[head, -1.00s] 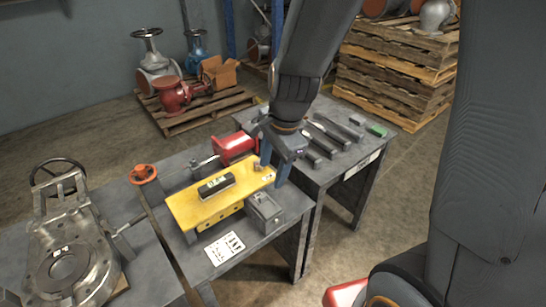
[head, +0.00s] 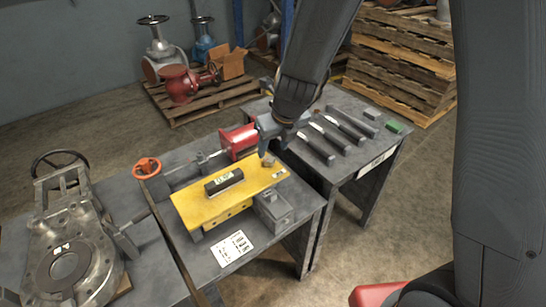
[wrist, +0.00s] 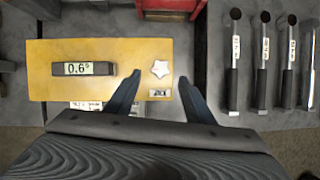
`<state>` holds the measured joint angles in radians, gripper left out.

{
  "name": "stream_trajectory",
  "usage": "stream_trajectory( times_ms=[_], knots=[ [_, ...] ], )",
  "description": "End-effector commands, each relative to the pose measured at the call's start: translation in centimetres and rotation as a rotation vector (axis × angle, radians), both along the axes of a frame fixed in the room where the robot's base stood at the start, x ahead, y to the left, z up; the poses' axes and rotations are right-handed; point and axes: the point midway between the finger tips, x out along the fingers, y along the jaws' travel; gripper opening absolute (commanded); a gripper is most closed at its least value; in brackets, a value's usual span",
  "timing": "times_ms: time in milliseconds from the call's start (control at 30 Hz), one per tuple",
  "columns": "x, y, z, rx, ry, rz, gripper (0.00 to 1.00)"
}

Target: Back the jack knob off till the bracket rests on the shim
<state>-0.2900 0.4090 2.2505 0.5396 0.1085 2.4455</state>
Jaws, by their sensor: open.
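The yellow bracket (head: 205,208) lies as a flat plate over the left bench. The pale star-shaped jack knob (wrist: 160,69) stands near the bracket's right end, beside a "JACK" label (wrist: 159,93); it also shows in the head view (head: 268,160). My gripper (wrist: 158,77) is open and empty, its fingertips on either side of the knob in the wrist view, with gaps both sides. In the head view my gripper (head: 264,143) hangs just above and behind the knob. The shim and any gap under the bracket cannot be made out.
A dark block marked "0.6" (wrist: 84,69) lies on the bracket. A grey box (head: 273,211) sits by its front right. Several dark-handled tools (head: 315,147) lie on the right bench. A metal valve body (head: 75,262) fills the left.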

Motion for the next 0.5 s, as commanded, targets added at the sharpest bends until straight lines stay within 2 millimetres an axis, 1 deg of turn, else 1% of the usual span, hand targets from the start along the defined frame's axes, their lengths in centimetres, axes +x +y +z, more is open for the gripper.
stream_trajectory(
  times_ms=[33,300,500],
  knots=[
    [0.3,0.1,-0.9,0.000,0.001,0.000,0.48],
    [1.6,0.5,-4.3,0.000,0.000,-0.002,0.48],
    [2.2,0.8,-5.8,-0.001,-0.001,-0.002,0.48]
  ],
)
